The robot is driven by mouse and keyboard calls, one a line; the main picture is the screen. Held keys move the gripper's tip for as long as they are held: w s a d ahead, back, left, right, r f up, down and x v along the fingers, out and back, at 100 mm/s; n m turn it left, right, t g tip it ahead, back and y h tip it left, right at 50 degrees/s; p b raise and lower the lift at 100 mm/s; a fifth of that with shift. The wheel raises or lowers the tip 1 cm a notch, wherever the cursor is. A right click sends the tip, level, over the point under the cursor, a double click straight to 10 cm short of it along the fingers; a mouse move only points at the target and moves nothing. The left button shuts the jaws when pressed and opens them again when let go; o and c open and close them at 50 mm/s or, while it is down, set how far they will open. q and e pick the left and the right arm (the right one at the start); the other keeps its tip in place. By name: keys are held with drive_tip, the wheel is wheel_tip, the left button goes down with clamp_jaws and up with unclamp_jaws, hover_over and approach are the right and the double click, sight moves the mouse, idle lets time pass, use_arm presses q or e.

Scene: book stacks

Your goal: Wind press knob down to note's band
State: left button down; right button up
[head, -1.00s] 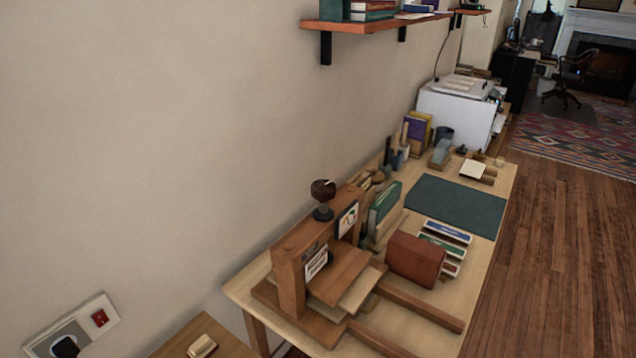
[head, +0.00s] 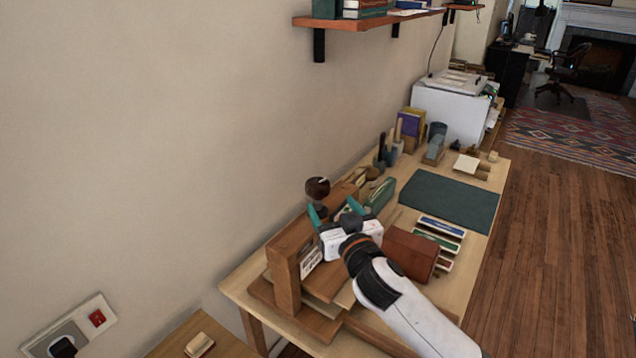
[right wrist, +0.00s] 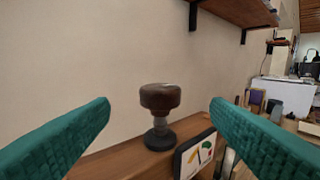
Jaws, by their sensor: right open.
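The press knob (head: 317,187) is a dark brown round knob on a short dark stem on top of the wooden press (head: 285,268). In the right wrist view the knob (right wrist: 160,97) stands upright between the two teal fingers, beyond their tips. My right gripper (head: 333,211) is open and empty, just in front of the knob, and does not touch it. A note card with a coloured drawing (right wrist: 195,156) is fixed to the press front beside the knob; in the head view a pale card (head: 311,261) shows on the press front. No band on a note is readable. My left gripper is out of view.
A red-brown block (head: 410,252) stands right of the press, by several flat books (head: 440,232). A dark green mat (head: 450,199) covers the table beyond. The wall (head: 150,130) runs close behind the press, and a shelf (head: 375,20) hangs above.

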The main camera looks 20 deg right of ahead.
sight(317, 190)
drive_tip(key=w+p, duration=0.1)
drive_tip(key=w, duration=0.9)
drive_tip(key=shift+a+p, duration=0.2)
drive_tip(key=shift+p, duration=0.1)
drive_tip(key=shift+f, duration=0.1)
drive_tip(key=c, duration=1)
drive_tip(key=shift+o, duration=0.2)
drive_tip(key=m+h+b, duration=0.2)
drive_tip(key=b, duration=0.1)
drive_tip(key=m+h+b, duration=0.1)
drive_tip(key=h+b, duration=0.2)
drive_tip(key=shift+f+m+g+h+b, duration=0.2)
drive_tip(key=shift+m+g+h+b, duration=0.1)
drive_tip(key=shift+m+b, duration=0.1)
drive_tip(key=shift+r+m+h+b, duration=0.25)
drive_tip(key=shift+m+h+b, duration=0.1)
drive_tip(key=shift+h, duration=0.25)
drive_tip(key=shift+d, duration=0.1)
drive_tip(key=shift+r, duration=0.1)
